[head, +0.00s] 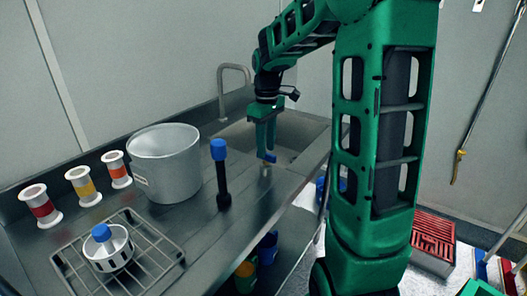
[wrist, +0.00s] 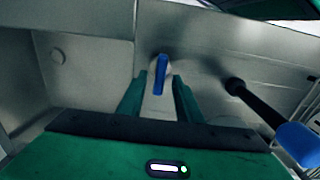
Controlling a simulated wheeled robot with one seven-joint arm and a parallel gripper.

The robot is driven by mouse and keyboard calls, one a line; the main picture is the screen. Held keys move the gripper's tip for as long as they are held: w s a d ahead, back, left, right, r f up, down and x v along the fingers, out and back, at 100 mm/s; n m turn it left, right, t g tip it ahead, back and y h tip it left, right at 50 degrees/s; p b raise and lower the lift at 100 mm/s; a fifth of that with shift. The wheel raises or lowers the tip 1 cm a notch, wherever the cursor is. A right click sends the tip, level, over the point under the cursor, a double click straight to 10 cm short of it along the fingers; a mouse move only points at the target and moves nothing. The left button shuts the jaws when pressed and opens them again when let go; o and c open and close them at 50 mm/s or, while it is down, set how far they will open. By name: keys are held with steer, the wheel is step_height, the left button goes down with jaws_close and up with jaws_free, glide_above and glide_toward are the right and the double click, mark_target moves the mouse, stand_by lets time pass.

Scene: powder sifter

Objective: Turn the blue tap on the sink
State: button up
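The blue tap (head: 268,157) is a small lever at the near edge of the sink basin (head: 307,123). In the wrist view the blue lever (wrist: 161,75) stands roughly upright in the picture on a pale round base. My gripper (head: 265,150) points down at the tap. In the wrist view its two green fingers (wrist: 158,98) are apart, with the lever lined up with the gap between them. The lever appears just past the fingertips; I cannot tell whether either finger touches it. The curved metal spout (head: 235,68) stands at the back of the sink.
A black tool with a blue end (head: 220,175) stands left of my gripper; it also shows in the wrist view (wrist: 262,113). A metal pot (head: 168,165), several labelled spools (head: 83,187) and a wire rack (head: 75,268) with a white cup (head: 108,250) occupy the counter's left.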

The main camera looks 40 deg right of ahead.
steer(key=shift+f, duration=1)
jaws_close()
steer(key=shift+m, duration=0.3)
steer(key=m, duration=0.9)
steer(key=shift+m, duration=0.3)
